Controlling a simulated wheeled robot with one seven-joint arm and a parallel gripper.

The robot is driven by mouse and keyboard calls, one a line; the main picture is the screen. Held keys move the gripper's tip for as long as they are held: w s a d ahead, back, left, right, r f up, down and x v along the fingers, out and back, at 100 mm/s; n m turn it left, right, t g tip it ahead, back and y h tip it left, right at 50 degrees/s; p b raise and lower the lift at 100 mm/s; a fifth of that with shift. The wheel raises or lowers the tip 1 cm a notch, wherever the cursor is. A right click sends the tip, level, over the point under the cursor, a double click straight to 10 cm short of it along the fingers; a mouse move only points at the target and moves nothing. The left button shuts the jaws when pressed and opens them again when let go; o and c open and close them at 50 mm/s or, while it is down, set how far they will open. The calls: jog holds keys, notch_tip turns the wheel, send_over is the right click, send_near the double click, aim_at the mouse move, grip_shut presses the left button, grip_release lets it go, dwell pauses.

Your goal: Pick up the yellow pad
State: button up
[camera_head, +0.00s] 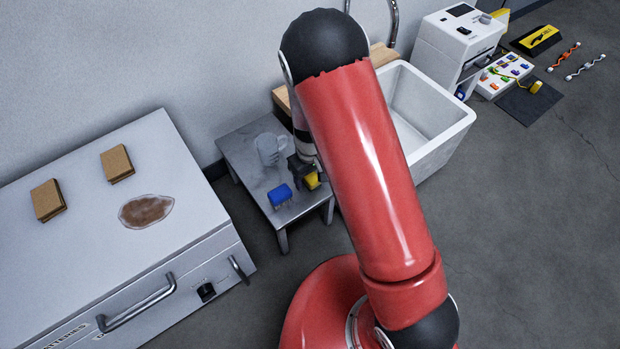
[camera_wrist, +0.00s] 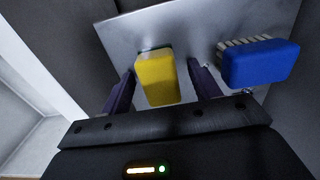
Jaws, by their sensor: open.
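The yellow pad (camera_wrist: 157,80) is a small block with a dark or greenish layer at its far end, on the small grey metal table (camera_wrist: 190,25). In the wrist view it sits between the two open fingers of my gripper (camera_wrist: 160,88), with a gap visible on either side. In the head view the yellow pad (camera_head: 312,180) shows just beside my gripper (camera_head: 306,172), partly hidden by it. I cannot tell whether the fingers touch the pad.
A blue brush (camera_wrist: 258,64) with pale bristles lies right of the pad in the wrist view; it also shows in the head view (camera_head: 280,195). A white sink (camera_head: 430,110) is to the right, a white cabinet (camera_head: 90,240) to the left.

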aim_at(310, 175)
jog(key=c, duration=1.1)
jog(key=shift+c, duration=0.2)
jog(key=shift+r, duration=0.2)
notch_tip(310, 175, up, 20)
jog(key=p, duration=0.3)
jog(key=shift+f, duration=0.15)
